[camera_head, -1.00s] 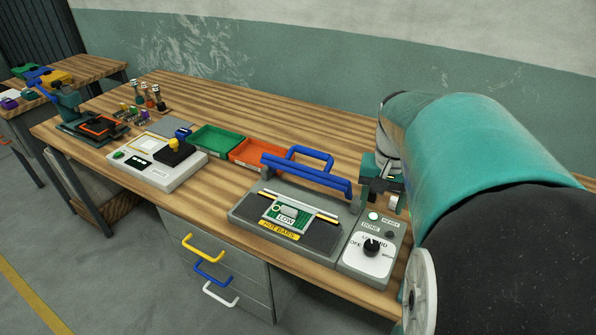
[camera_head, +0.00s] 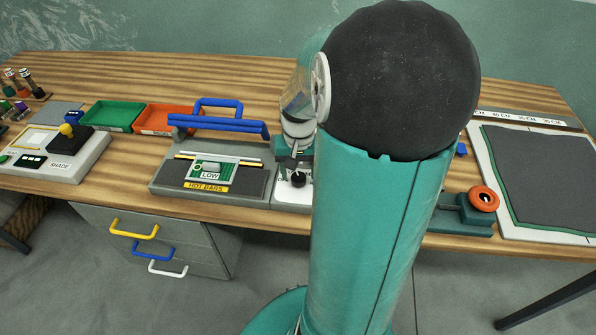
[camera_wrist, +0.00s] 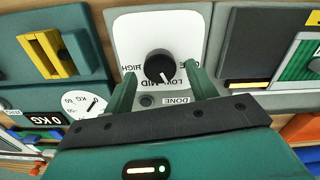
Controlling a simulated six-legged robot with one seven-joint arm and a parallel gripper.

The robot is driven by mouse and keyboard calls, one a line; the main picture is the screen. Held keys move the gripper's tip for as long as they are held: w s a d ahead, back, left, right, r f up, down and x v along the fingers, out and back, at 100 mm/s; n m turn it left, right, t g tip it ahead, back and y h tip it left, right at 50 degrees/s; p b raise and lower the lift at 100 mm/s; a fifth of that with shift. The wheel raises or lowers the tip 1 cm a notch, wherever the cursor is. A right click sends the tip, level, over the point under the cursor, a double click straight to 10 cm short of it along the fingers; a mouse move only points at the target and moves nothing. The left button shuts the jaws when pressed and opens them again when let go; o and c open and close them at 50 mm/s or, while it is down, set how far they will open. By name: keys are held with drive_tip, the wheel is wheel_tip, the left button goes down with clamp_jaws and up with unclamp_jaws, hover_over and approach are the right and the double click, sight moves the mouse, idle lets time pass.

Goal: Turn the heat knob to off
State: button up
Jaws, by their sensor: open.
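The heat knob (camera_wrist: 160,65) is a round black knob on a white dial plate (camera_wrist: 132,28) in the wrist view, where the labels appear upside down. Its white pointer mark points down and slightly right there, toward the LOW-MID lettering. My gripper (camera_wrist: 160,74) is open, one green finger at each side of the knob in the picture. Contact with the knob cannot be seen. The right finger covers part of a label. In the head view the knob (camera_head: 298,180) shows small beneath my gripper (camera_head: 296,153), with my arm hiding the panel's right side.
A scale with a yellow part (camera_wrist: 50,53) adjoins the dial in the wrist view.

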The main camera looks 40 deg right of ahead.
drive_tip(key=shift+f, duration=0.45)
drive_tip(key=c, duration=1)
drive_tip(key=shift+a+n, duration=0.1)
drive_tip(key=shift+n, duration=0.2)
drive_tip(key=n, duration=0.4)
drive_tip(key=shift+w+a, duration=0.1)
drive_tip(key=n, duration=0.5)
drive_tip(key=shift+n, duration=0.3)
